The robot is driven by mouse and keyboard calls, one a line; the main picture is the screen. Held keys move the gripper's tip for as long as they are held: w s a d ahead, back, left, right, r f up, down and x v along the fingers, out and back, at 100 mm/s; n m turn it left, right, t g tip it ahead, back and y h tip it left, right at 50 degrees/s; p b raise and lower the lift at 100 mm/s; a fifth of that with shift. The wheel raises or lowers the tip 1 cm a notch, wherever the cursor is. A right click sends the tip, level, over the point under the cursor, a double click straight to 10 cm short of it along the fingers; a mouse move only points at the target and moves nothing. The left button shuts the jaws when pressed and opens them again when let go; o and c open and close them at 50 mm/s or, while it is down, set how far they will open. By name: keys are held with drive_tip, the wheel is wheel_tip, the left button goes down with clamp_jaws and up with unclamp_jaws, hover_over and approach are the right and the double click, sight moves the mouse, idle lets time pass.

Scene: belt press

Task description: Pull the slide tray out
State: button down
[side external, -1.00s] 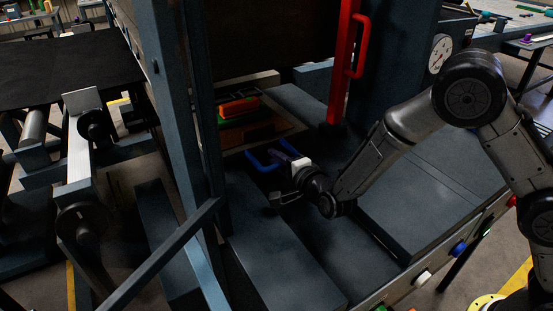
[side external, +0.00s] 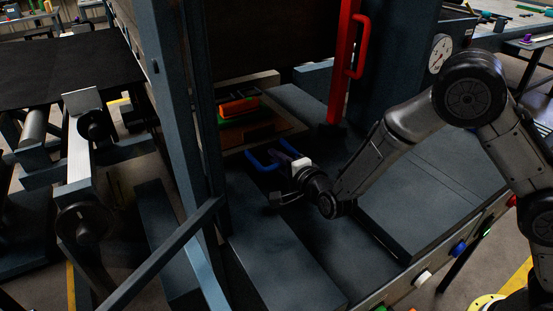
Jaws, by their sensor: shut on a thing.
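The slide tray (side external: 285,134) is a flat brownish plate inside the press, under the dark upper block. A blue handle (side external: 257,164) sticks out from its front edge. An orange and green piece (side external: 238,108) lies on the tray toward its back left. My gripper (side external: 284,153) reaches in from the right and is shut on the blue handle. Its fingers are dark and small here, and they hide part of the handle.
A red upright handle (side external: 358,45) stands right of the opening. Blue-grey frame posts (side external: 172,90) and a slanted bar (side external: 165,252) stand at the left. The dark channel (side external: 310,215) in front of the tray is clear. A gauge (side external: 440,54) sits at upper right.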

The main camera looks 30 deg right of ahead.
drive_tip(key=f+v, duration=0.1)
drive_tip(key=v, duration=0.6)
drive_tip(key=f+v, duration=0.2)
drive_tip(key=v, duration=0.5)
drive_tip(key=s+f+v, duration=0.1)
drive_tip(key=v, duration=0.7)
drive_tip(key=shift+f, duration=0.3)
drive_tip(key=c, duration=0.8)
unclamp_jaws()
